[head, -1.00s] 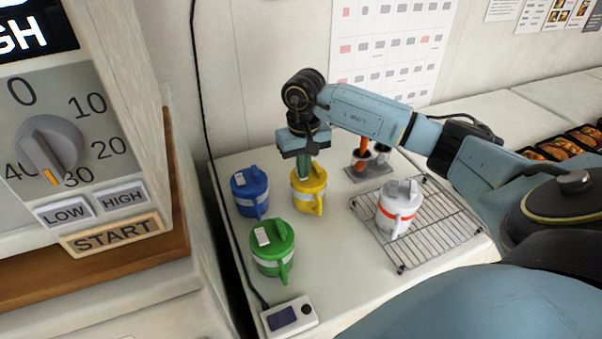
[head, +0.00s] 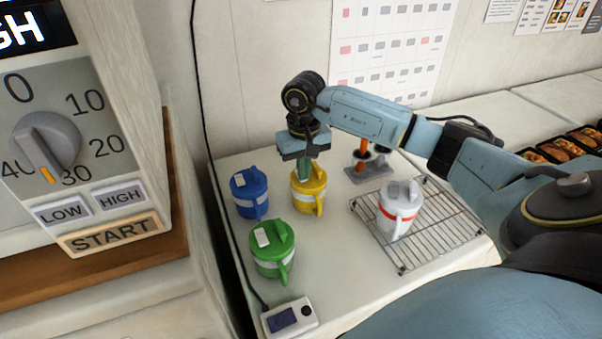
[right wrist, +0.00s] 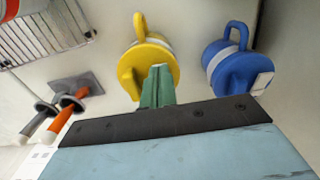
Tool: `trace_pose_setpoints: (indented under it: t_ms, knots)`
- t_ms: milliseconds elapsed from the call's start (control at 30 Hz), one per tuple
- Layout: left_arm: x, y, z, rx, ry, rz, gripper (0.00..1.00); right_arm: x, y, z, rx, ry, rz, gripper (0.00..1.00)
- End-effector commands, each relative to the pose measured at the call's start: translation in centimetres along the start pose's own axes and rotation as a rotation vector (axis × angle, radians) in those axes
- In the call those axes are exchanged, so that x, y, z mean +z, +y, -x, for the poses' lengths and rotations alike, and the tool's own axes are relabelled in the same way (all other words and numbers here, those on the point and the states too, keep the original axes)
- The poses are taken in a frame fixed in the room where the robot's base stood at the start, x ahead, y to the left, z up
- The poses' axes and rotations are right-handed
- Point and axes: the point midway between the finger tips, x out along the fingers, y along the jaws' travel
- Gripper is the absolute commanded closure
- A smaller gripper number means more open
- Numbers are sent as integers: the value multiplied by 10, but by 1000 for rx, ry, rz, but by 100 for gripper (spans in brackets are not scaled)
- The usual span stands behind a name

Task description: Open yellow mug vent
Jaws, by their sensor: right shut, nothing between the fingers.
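The yellow mug (head: 308,193) stands upright on the white counter, between the blue mug and the wire rack. It has a yellow lid and a pale band, and its handle points to the front right. My right gripper (head: 304,174) is above it, pointing down, with its green fingers shut and empty at the lid. In the right wrist view the fingers (right wrist: 158,80) overlap the near edge of the yellow lid (right wrist: 140,62); I cannot tell whether they touch it. The vent itself is hard to make out behind the fingers. My left gripper is not in view.
A blue mug (head: 249,195) stands close on the left and a green mug (head: 272,250) in front. A white mug (head: 399,208) stands on a wire rack (head: 435,238) at the right. A grey holder (head: 368,172) with orange-handled tools is behind. A small device (head: 289,318) lies at the front edge.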

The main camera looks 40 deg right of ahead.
Motion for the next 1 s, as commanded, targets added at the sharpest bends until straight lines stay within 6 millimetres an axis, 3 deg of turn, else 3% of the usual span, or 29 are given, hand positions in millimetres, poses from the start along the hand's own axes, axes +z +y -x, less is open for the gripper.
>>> trace_pose_setpoints:
  t_ms: [367,1000]
  knots:
    - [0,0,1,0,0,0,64,0,0,3,0,1,0,100]
    - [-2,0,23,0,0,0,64,0,0,41,1,0,0,100]
